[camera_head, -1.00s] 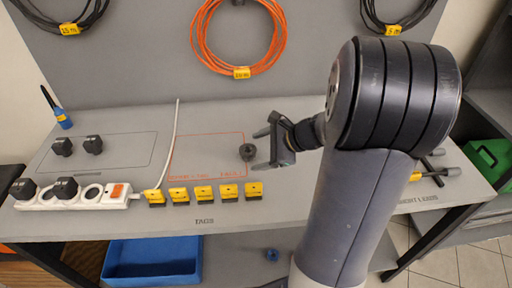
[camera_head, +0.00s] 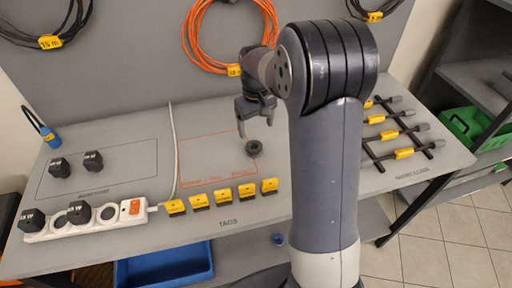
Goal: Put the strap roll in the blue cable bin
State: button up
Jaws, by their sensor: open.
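A small dark ring-shaped roll (camera_head: 253,148), which looks like the strap roll, lies on the grey worktop at the right edge of an orange outlined area. My gripper (camera_head: 256,127) points down just behind and above it, fingers spread, with nothing between them. The fingers look apart from the roll, though the exact height is hard to tell. The blue cable bin (camera_head: 165,268) stands below the worktop's front edge at lower left. It looks empty where I can see inside, and its front is cut off by the frame.
Several yellow tags (camera_head: 222,194) line the front edge. A white power strip (camera_head: 85,222) with black plugs is at left, its cable running back. Short leads (camera_head: 403,154) lie at right. A small blue item (camera_head: 278,239) sits on the lower shelf. Orange cable (camera_head: 212,35) hangs behind.

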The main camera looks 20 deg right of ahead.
aim_at(254, 146)
notch_tip(254, 146, down, 4)
jog(key=shift+r, duration=0.15)
jog(key=shift+w+a+f+p, duration=0.1)
jog(key=shift+f+p, duration=0.15)
jog(key=shift+f, duration=0.65)
jog(key=shift+a+f+p, duration=0.15)
jog(key=shift+f+p, duration=0.05)
jog(key=shift+f, duration=0.75)
jog(key=shift+w+a+f+p, duration=0.1)
jog(key=shift+f+p, duration=0.15)
jog(key=shift+f, duration=0.65)
jog(key=c, duration=1.1)
jog(key=shift+r, duration=0.1)
jog(key=shift+c, duration=0.2)
